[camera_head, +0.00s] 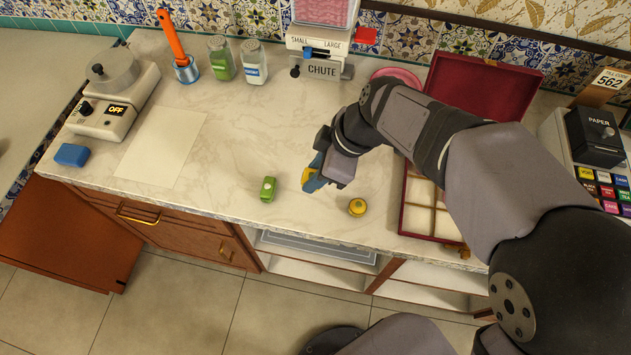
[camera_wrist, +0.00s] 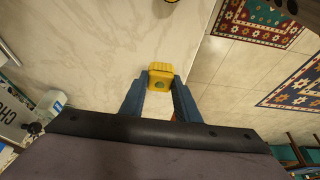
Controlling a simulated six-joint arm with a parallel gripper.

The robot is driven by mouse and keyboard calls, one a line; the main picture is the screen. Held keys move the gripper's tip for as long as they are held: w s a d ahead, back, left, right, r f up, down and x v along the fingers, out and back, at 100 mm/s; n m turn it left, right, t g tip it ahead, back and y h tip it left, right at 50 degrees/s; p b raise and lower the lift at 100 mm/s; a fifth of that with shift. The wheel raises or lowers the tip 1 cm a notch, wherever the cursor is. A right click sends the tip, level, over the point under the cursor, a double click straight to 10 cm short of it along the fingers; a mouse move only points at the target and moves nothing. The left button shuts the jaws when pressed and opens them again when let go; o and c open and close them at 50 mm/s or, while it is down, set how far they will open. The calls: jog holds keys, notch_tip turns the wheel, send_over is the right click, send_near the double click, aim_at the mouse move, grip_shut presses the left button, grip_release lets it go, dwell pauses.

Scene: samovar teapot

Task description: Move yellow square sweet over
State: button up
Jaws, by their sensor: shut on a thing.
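My gripper (camera_head: 311,180) is low over the marble counter, near its front edge. The head view shows only a sliver of this sweet (camera_head: 306,173) beside the fingers. I cannot tell whether the sweet touches the counter. A green sweet (camera_head: 268,189) stands to the left of my gripper. A round yellow sweet (camera_head: 357,207) lies to the right.
An open dark red box (camera_head: 418,238) with pale compartments lies to the right, partly behind my arm. A white sheet (camera_head: 162,143), a blue block (camera_head: 72,155) and a scale (camera_head: 110,95) are on the left. Jars (camera_head: 252,62) and a chute dispenser (camera_head: 320,70) stand at the back. The counter's middle is clear.

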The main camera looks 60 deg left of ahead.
jog(key=shift+r, duration=0.55)
jog(key=shift+w, duration=0.25)
jog(key=w+d+p, duration=0.1)
jog(key=w+d, duration=0.5)
jog(key=w, duration=0.5)
jog(key=w+d+p, duration=0.1)
jog(key=w+d, duration=0.5)
jog(key=w, duration=0.5)
jog(key=shift+r, duration=0.25)
jog(key=shift+f+p, duration=1.75)
jog(key=shift+f, duration=3.2)
jog(key=shift+f, duration=0.2)
